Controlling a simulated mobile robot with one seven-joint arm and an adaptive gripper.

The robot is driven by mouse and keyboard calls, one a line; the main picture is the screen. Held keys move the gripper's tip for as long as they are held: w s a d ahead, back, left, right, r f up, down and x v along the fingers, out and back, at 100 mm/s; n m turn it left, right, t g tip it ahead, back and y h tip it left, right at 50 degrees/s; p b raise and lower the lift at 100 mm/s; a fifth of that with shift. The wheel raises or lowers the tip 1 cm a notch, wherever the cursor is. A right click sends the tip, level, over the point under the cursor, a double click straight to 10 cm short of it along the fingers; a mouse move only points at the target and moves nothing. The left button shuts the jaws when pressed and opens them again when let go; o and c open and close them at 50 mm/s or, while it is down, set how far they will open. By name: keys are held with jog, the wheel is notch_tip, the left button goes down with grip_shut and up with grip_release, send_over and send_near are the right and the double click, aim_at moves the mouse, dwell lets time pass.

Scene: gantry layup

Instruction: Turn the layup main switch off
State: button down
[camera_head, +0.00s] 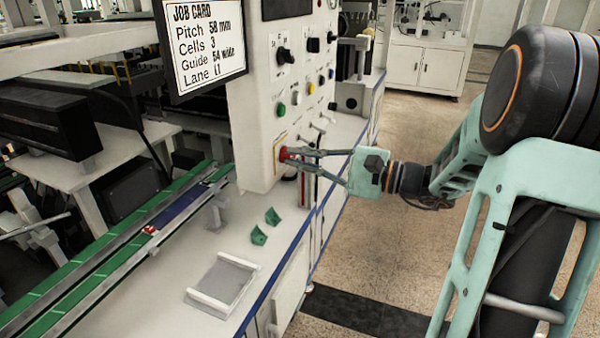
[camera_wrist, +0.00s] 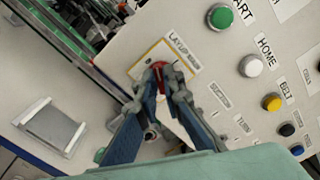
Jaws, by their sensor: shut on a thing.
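The layup main switch (camera_head: 283,154) is a red knob on a yellow-edged plate, low on the white control panel. In the wrist view the red switch (camera_wrist: 158,65) sits between my fingertips, under a label that reads "LAYUP" and a further word too blurred to read. My gripper (camera_head: 290,154) reaches in from the right and is shut on the red knob. My gripper (camera_wrist: 160,75) hides much of the knob in the wrist view, so I cannot tell which way it is turned.
The panel also carries a green button (camera_wrist: 219,17), a white button (camera_wrist: 251,65) and a yellow button (camera_wrist: 271,102). A job card (camera_head: 203,42) hangs at upper left. A grey tray (camera_head: 223,281) and small green pieces (camera_head: 259,234) lie on the bench below. A green-edged conveyor (camera_head: 110,250) runs along the left.

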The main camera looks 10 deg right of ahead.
jog(key=n+b, duration=0.1)
jog(key=b, duration=0.1)
jog(key=n+b, duration=0.4)
jog(key=shift+f+b, duration=0.25)
jog(key=shift+b, duration=0.05)
jog(key=shift+r+n, duration=0.1)
jog(key=shift+n, duration=0.2)
jog(key=c, duration=2.1)
grip_release()
jog(key=v, duration=1.2)
